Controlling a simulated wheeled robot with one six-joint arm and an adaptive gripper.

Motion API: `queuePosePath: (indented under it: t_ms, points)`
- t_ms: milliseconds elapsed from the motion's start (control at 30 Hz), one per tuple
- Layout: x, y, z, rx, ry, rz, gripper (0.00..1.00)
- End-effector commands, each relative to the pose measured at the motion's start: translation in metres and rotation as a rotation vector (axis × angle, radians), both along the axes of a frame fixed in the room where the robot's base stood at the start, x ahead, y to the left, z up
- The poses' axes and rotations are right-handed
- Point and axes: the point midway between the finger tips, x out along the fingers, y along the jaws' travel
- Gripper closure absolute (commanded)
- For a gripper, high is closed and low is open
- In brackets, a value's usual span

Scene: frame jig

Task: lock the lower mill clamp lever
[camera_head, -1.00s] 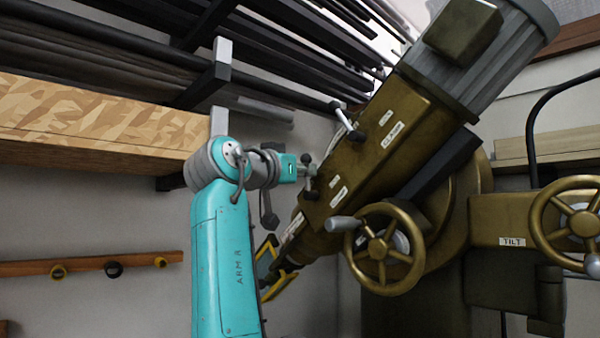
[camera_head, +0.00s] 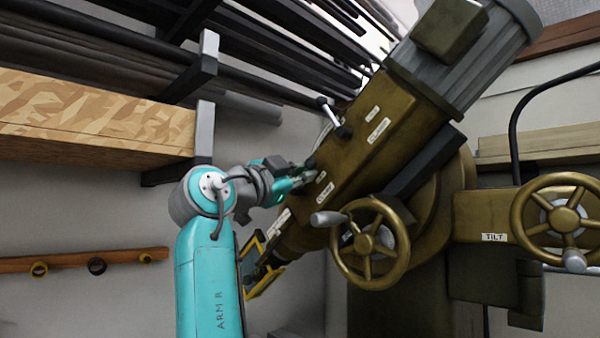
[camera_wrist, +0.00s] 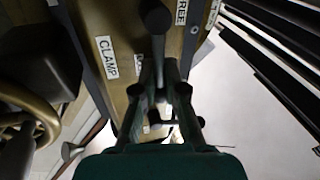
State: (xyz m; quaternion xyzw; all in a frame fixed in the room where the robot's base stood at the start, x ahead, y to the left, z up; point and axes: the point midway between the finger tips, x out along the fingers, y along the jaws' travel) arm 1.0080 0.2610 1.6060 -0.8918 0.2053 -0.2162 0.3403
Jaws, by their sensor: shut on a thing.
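The mill head (camera_head: 385,125) is a tilted brass-coloured body in the middle of the head view. My gripper (camera_head: 304,178) reaches its left side, at the lower clamp lever (camera_head: 311,163). In the wrist view my gripper (camera_wrist: 160,72) has its fingers closed together on the dark lever (camera_wrist: 156,20), whose rounded end stands out above them. The fingers hide much of the lever, so its exact angle is hard to tell. A CLAMP label (camera_wrist: 107,57) is left of the fingers. The upper lever (camera_head: 334,117) sits higher on the mill head, apart from my gripper.
A handwheel (camera_head: 370,243) with a grey handle stands below and right of my gripper. A second handwheel (camera_head: 562,220) is by the TILT label. Racked dark bars (camera_head: 270,55) and a wooden board (camera_head: 95,115) are at upper left. A yellow-framed part (camera_head: 262,265) hangs below.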

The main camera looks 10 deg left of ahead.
Motion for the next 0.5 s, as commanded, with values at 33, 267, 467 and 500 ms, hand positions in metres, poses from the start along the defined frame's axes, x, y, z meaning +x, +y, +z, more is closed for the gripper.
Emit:
queuePosePath:
  t_ms: [33,267,467,500]
  points:
    - [-0.0038,-0.0023,0.0045,0.014,-0.018,-0.002,1.00]
    - [-0.0045,-0.0034,0.0028,0.041,-0.038,-0.003,1.00]
    - [-0.0046,-0.0038,0.0023,0.045,-0.039,-0.004,1.00]
    - [-0.0046,-0.0038,0.0021,0.045,-0.039,-0.004,1.00]
